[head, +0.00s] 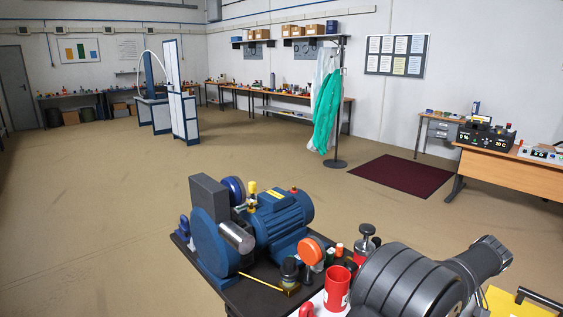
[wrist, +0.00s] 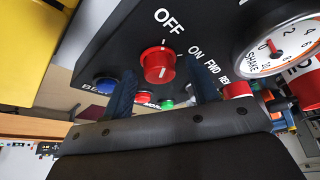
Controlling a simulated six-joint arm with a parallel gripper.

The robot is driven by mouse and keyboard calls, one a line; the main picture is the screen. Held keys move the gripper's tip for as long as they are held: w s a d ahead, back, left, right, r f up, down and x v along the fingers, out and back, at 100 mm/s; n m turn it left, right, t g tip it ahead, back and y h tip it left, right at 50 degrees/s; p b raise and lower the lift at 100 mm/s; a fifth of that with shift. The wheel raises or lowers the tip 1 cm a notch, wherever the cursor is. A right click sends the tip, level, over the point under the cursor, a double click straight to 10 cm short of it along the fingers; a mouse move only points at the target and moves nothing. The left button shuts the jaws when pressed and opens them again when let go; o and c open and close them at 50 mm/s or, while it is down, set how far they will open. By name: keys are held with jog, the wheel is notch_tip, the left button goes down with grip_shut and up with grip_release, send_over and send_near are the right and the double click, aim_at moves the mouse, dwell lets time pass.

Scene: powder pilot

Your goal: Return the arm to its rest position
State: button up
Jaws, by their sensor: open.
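My gripper (wrist: 164,84) shows in the wrist view as two blue fingers standing apart beyond a dark palm. It is open, with nothing held. A red rotary knob (wrist: 158,66) on a black control panel (wrist: 115,50) shows between and beyond the fingertips. Its white mark points towards the OFF label. I cannot tell how wide the gap is between fingertips and panel. My dark grey arm fills the lower right of the head view; the gripper itself is not seen there.
A round gauge (wrist: 280,45) marked SHAKE and a blue button (wrist: 106,84) sit on the panel near the fingers. In the head view, a blue motor (head: 280,218), an orange disc-shaped thing (head: 310,250) and a red cup (head: 337,288) crowd beside my arm. Open floor (head: 120,190) lies beyond.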

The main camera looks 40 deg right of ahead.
jog(key=m+g+h, duration=0.1)
jog(key=m, duration=0.5)
jog(key=shift+w+a+f+m+g+h, duration=0.1)
jog(key=shift+w+a+m+g+h, duration=0.05)
jog(key=shift+m+g+h, duration=0.2)
jog(key=shift+w+m+g+h, duration=0.15)
jog(key=shift+m+g, duration=0.45)
jog(key=shift+m, duration=0.8)
jog(key=shift+w+m+g+h, duration=0.15)
jog(key=shift+m+g, duration=0.4)
jog(key=shift+m, duration=0.8)
jog(key=shift+s, duration=0.15)
jog(key=shift+s+n+t, duration=0.15)
jog(key=shift+n+t, duration=0.75)
jog(key=shift+n, duration=1.3)
jog(key=shift+n+t, duration=0.4)
jog(key=shift+n, duration=0.7)
